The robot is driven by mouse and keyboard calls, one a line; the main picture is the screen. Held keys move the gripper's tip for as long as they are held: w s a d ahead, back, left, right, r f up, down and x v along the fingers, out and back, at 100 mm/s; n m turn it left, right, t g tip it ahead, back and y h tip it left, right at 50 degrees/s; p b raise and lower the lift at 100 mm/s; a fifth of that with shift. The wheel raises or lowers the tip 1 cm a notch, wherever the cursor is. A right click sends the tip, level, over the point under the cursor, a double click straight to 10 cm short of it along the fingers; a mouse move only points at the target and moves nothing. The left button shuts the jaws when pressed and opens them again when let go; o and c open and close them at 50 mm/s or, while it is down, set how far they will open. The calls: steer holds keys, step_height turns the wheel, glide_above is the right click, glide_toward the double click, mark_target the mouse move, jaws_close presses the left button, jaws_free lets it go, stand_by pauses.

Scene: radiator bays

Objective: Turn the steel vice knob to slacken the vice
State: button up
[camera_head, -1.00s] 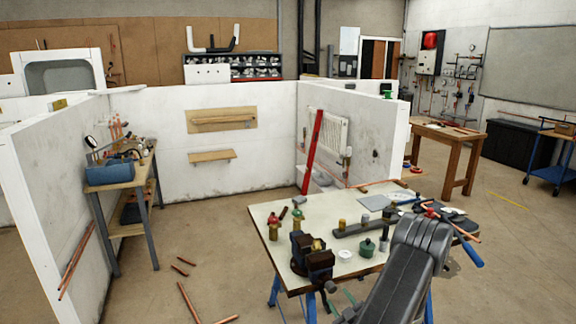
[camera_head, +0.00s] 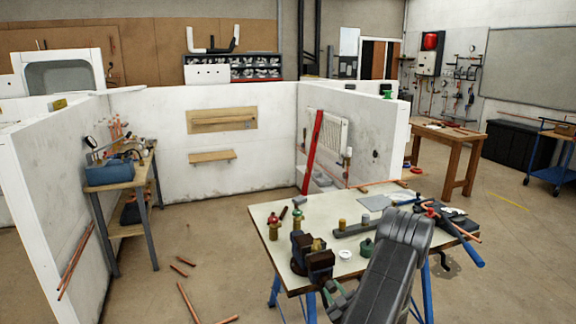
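The dark vice (camera_head: 312,262) is on the near left edge of the pale workbench, with a brass-coloured piece (camera_head: 317,245) at its jaws. Its steel knob (camera_head: 330,286) is low on the near side of the vice, small and partly hidden by my gripper. My gripper (camera_head: 335,299) is at the bench's front edge, right at the knob. Its greenish fingers are small in view and partly behind my dark arm. I cannot tell whether they are closed on the knob.
A blue-handled tool (camera_head: 466,250) overhangs the right edge. Copper pipes (camera_head: 187,301) lie on the floor to the left.

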jaws_close()
steer(key=shift+f+n+b, duration=0.3)
steer(key=shift+n+b, duration=0.7)
steer(key=shift+b, duration=0.2)
steer(key=n+b, duration=0.5)
steer(key=shift+n, duration=0.4)
steer(key=n+b, duration=0.8)
steer(key=shift+r, duration=0.1)
steer(key=n+b, duration=0.3)
steer(key=b, duration=0.1)
steer(key=shift+n, duration=0.4)
steer(key=n+b, duration=0.4)
steer(key=b, duration=0.1)
steer(key=n+b, duration=0.6)
steer(key=b, duration=0.1)
steer(key=shift+r, duration=0.15)
steer(key=shift+r+n+b, duration=0.15)
steer(key=shift+n+b, duration=0.45)
steer(key=shift+r, duration=0.15)
